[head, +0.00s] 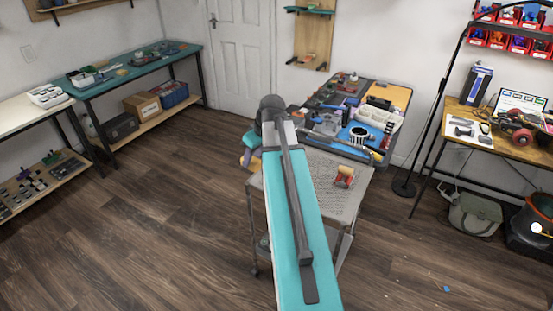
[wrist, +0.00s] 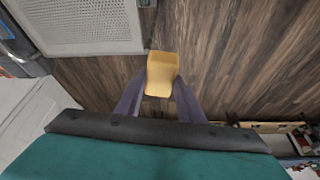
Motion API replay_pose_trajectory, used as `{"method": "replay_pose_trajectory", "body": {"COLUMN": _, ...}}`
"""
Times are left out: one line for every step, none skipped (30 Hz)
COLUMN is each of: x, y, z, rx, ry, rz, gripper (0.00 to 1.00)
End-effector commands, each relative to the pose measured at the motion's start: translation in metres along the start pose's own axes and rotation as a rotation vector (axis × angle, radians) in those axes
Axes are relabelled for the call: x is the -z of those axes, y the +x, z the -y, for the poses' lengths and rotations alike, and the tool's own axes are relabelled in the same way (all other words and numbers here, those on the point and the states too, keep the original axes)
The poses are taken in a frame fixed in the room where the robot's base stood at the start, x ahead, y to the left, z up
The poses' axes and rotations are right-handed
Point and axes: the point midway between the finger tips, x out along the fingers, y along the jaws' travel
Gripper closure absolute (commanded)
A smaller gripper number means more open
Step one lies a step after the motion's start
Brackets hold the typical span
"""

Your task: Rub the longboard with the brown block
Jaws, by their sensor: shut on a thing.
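My gripper (wrist: 158,98) is shut on a tan-yellow block (wrist: 162,68), which shows between its two purple fingers in the wrist view. The held block is over the wood floor, beside the perforated top of a grey cart. In the head view my gripper (head: 247,154) is at the cart's left edge, partly hidden behind my arm. The longboard (head: 540,140), with red wheels, is on the wooden desk at the far right and is cut off by the picture edge. The block is far from it.
The grey cart (head: 325,195) carries a small red and yellow item (head: 344,177). Behind it is a crowded tool table (head: 400,97). A lamp pole (head: 428,120) stands left of the desk (head: 505,148). A teal bench (head: 130,72) is at left. Floor at left is clear.

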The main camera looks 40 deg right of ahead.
Motion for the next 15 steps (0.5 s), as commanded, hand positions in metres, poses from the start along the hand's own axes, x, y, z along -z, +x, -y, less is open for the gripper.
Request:
{"method": "replay_pose_trajectory", "body": {"x": 0.009, "y": -0.001, "z": 0.015, "rx": -0.001, "ry": -0.002, "rz": -0.001, "gripper": 0.83}}
{"method": "replay_pose_trajectory", "body": {"x": 0.013, "y": -0.001, "z": 0.022, "rx": -0.002, "ry": 0.000, "rz": -0.001, "gripper": 0.83}}
{"method": "replay_pose_trajectory", "body": {"x": 0.019, "y": -0.002, "z": 0.032, "rx": -0.004, "ry": 0.004, "rz": -0.001, "gripper": 0.83}}
{"method": "replay_pose_trajectory", "body": {"x": 0.024, "y": -0.003, "z": 0.040, "rx": -0.005, "ry": 0.006, "rz": -0.001, "gripper": 0.83}}
{"method": "replay_pose_trajectory", "body": {"x": 0.028, "y": -0.003, "z": 0.047, "rx": -0.005, "ry": 0.009, "rz": -0.001, "gripper": 0.83}}
{"method": "replay_pose_trajectory", "body": {"x": 0.034, "y": -0.004, "z": 0.057, "rx": -0.007, "ry": 0.013, "rz": -0.001, "gripper": 0.83}}
{"method": "replay_pose_trajectory", "body": {"x": 0.038, "y": -0.005, "z": 0.065, "rx": -0.008, "ry": 0.015, "rz": -0.001, "gripper": 0.83}}
{"method": "replay_pose_trajectory", "body": {"x": 0.042, "y": -0.005, "z": 0.072, "rx": -0.009, "ry": 0.018, "rz": 0.000, "gripper": 0.83}}
{"method": "replay_pose_trajectory", "body": {"x": 0.047, "y": -0.006, "z": 0.082, "rx": -0.010, "ry": 0.022, "rz": -0.001, "gripper": 0.83}}
{"method": "replay_pose_trajectory", "body": {"x": 0.051, "y": -0.007, "z": 0.090, "rx": -0.011, "ry": 0.024, "rz": -0.001, "gripper": 0.83}}
{"method": "replay_pose_trajectory", "body": {"x": 0.054, "y": -0.008, "z": 0.097, "rx": -0.012, "ry": 0.027, "rz": -0.001, "gripper": 0.83}}
{"method": "replay_pose_trajectory", "body": {"x": 0.059, "y": -0.009, "z": 0.108, "rx": -0.014, "ry": 0.030, "rz": -0.001, "gripper": 0.83}}
{"method": "replay_pose_trajectory", "body": {"x": 0.062, "y": -0.010, "z": 0.115, "rx": -0.016, "ry": 0.033, "rz": -0.001, "gripper": 0.83}}
{"method": "replay_pose_trajectory", "body": {"x": 0.066, "y": -0.011, "z": 0.123, "rx": -0.016, "ry": 0.036, "rz": -0.001, "gripper": 0.83}}
{"method": "replay_pose_trajectory", "body": {"x": 0.070, "y": -0.013, "z": 0.133, "rx": -0.017, "ry": 0.039, "rz": -0.001, "gripper": 0.83}}
